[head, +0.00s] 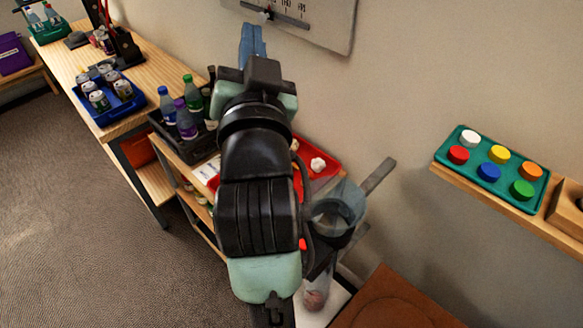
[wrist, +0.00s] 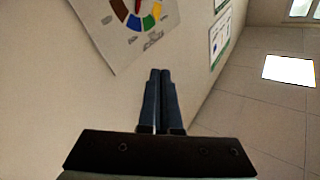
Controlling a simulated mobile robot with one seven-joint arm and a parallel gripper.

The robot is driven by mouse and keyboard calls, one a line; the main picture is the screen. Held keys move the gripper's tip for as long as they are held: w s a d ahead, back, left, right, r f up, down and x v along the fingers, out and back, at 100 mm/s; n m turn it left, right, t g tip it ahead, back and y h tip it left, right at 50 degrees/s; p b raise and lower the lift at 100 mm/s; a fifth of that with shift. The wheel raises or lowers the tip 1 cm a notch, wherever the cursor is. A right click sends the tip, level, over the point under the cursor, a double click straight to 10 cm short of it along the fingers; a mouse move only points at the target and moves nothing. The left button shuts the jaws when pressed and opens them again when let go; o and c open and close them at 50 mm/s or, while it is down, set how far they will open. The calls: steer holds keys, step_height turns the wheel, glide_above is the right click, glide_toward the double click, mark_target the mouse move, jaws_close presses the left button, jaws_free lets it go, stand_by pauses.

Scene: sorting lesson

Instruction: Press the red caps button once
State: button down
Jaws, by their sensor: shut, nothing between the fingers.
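A teal panel (head: 463,172) with several round coloured buttons sits on a wooden wall shelf at the right of the head view. My gripper (head: 252,30) is raised in front of the wall, far to the left of the panel. Its two fingers are together and empty, as the wrist view also shows (wrist: 161,74). The panel is not in the wrist view.
A wall chart (head: 305,12) is near my gripper; a colour dial chart (wrist: 135,20) shows in the wrist view. Below are a crate of bottles (head: 175,145), a blue tray of cans (head: 110,108) and a red tray (head: 325,175). The wall between gripper and panel is bare.

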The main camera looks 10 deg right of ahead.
step_height(320, 180, down, 10)
steer(key=w+d+m+g+p, duration=0.2)
steer(key=d+m+g+p, duration=0.1)
steer(key=g+p, duration=0.1)
steer(key=m+g+h+p, duration=0.1)
steer(key=m+g+p, duration=0.4)
steer(key=g+p, duration=0.25)
glide_above(303, 249)
step_height(303, 249, down, 20)
steer(key=f, duration=0.1)
steer(key=shift+r, duration=0.15)
step_height(303, 249, down, 9)
steer(key=b, duration=0.7)
steer(key=shift+r+b, duration=0.15)
steer(key=shift+b, duration=0.2)
steer(key=shift+f+b, duration=0.35)
steer(key=shift+f, duration=0.1)
